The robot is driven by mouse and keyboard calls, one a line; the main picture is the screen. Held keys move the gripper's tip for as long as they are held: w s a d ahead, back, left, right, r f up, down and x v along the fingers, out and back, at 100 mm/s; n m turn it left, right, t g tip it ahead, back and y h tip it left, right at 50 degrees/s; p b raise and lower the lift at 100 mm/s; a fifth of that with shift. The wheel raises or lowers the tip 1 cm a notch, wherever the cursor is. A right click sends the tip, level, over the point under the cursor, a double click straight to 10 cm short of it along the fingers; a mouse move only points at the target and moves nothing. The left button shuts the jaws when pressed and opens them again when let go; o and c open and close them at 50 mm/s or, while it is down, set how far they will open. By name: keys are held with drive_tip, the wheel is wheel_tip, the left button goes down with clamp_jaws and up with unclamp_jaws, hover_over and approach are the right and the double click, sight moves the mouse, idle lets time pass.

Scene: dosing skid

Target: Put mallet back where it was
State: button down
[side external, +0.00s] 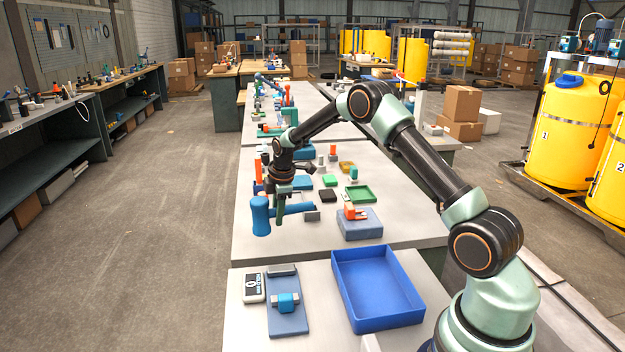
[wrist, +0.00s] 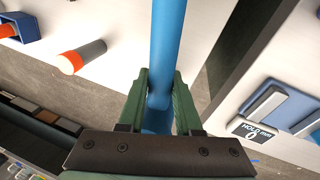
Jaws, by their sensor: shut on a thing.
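The blue mallet shows in the side view, its thick head (side external: 261,216) at the left and its handle (side external: 298,208) running right. My gripper (side external: 280,212) is shut on the handle close to the head, pointing down. In the wrist view, my gripper (wrist: 160,88) has its green fingers on both sides of the blue handle (wrist: 165,45). The mallet is near the left front part of the middle bench. I cannot tell whether it touches the bench top. Part of the mallet is hidden behind my gripper in the wrist view.
An orange-topped block (side external: 360,226), a green tray (side external: 361,194) and several small parts stand right of the mallet. On the near bench are a blue bin (side external: 350,318), a blue plate (side external: 288,324) with a teal part, and a display box (side external: 254,288). A gap separates the benches.

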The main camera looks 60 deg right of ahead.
drive_tip(key=shift+s+x, duration=0.2)
drive_tip(key=shift+x, duration=0.9)
drive_tip(key=shift+s+x, duration=0.15)
drive_tip(key=shift+x, duration=0.95)
drive_tip(key=shift+a+f, duration=0.15)
drive_tip(key=c, duration=0.6)
unclamp_jaws()
drive_tip(key=shift+f, duration=0.1)
